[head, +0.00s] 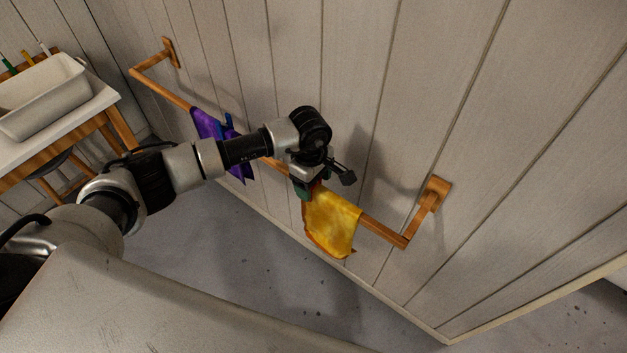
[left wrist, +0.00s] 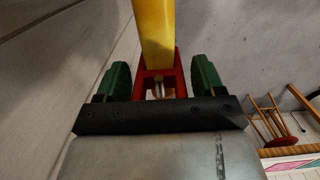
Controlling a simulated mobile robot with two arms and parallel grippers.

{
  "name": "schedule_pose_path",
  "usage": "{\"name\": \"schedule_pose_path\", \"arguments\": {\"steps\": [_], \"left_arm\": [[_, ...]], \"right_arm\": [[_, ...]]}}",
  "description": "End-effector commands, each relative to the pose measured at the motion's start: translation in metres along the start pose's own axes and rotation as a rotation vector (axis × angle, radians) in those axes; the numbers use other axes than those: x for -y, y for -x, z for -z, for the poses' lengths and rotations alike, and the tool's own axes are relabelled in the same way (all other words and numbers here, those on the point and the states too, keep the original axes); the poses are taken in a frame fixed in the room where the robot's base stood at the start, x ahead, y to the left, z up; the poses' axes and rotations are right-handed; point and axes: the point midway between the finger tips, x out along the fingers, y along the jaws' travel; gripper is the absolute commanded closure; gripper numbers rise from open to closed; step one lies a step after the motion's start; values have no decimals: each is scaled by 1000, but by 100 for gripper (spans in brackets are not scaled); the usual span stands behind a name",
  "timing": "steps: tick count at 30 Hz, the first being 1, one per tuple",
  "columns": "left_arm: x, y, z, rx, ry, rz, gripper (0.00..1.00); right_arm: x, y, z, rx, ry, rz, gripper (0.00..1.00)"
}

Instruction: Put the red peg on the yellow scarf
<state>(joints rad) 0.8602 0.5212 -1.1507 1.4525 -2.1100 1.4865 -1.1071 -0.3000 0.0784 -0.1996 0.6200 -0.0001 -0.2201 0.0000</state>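The yellow scarf (head: 333,222) hangs over a wooden rail on the wall. It also shows in the left wrist view (left wrist: 154,35) as a narrow yellow band. The red peg (left wrist: 140,86) is between the green fingers of my left gripper (left wrist: 160,85). In the head view my left gripper (head: 310,188) is at the scarf's upper left edge, and my wrist mostly hides the peg. My right gripper is out of view.
The wooden rail (head: 382,232) runs along the plank wall on two brackets. A purple cloth (head: 207,125) with a blue peg (head: 228,122) hangs further left. A white basin (head: 45,95) stands on a table at far left. The grey floor below the rail is clear.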

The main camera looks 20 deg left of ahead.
Motion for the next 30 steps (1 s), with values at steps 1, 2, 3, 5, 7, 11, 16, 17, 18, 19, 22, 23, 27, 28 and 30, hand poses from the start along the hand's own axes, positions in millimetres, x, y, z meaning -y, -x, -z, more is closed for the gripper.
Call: {"name": "schedule_pose_path", "arguments": {"steps": [1, 2, 3, 5, 7, 11, 16, 17, 18, 19, 22, 23, 27, 28, 30], "left_arm": [[0, 0, 0, 0, 0, 0, 24], [0, 0, 0, 0, 0, 0, 23], [0, 0, 0, 0, 0, 0, 23], [0, 0, 0, 0, 0, 0, 23], [0, 0, 0, 0, 0, 0, 23], [0, 3, 0, 0, 0, -1, 23], [-1, 25, 1, -1, -1, -5, 23], [-1, 30, 1, -2, -1, -6, 23], [-2, 39, 1, -1, -1, -6, 23], [-1, 45, 1, -1, 0, -6, 23], [-1, 66, 1, -2, -1, -5, 23], [-1, 72, 1, -1, -1, -6, 23], [-1, 93, 1, -1, 0, -2, 23], [-1, 97, 1, -1, 0, -3, 23], [0, 103, 0, 0, 0, -2, 23]], "right_arm": [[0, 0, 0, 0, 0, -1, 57], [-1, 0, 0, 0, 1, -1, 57], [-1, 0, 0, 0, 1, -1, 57], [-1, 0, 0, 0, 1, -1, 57], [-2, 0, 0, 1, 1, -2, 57], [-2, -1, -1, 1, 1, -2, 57], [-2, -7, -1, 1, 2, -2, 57], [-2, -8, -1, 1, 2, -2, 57], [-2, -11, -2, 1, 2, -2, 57], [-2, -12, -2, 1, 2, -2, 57], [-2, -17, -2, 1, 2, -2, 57], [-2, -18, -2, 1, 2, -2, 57], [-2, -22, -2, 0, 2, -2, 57], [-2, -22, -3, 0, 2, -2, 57], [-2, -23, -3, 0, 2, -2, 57]]}}
